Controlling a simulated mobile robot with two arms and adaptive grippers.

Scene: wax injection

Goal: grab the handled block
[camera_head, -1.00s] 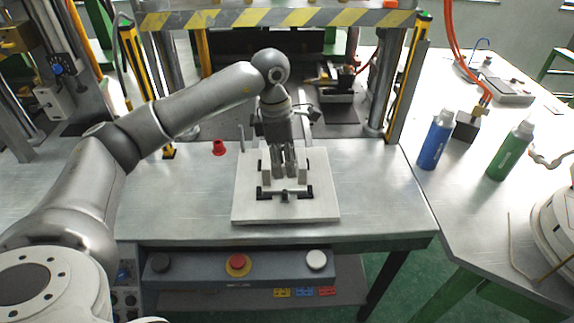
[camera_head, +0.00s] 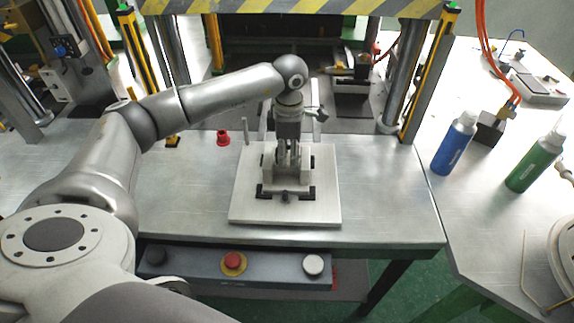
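The handled block (camera_head: 260,208) is a pale square plate on the metal table. On it stand light upright blocks and a dark-ended crossbar handle (camera_head: 285,194) near its front. My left gripper (camera_head: 287,163) points down over the middle of the plate, between the upright blocks and just behind the crossbar. Its fingertips are small and partly hidden among the fittings. I cannot tell whether they are open or shut, or whether they touch the block. My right gripper is not in view.
A small red part (camera_head: 223,138) and a thin upright pin (camera_head: 245,131) stand behind the plate. Press columns (camera_head: 405,85) flank the table's rear. A blue bottle (camera_head: 455,145) and a green bottle (camera_head: 535,162) stand on the right table. The metal table (camera_head: 385,195) is clear right of the plate.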

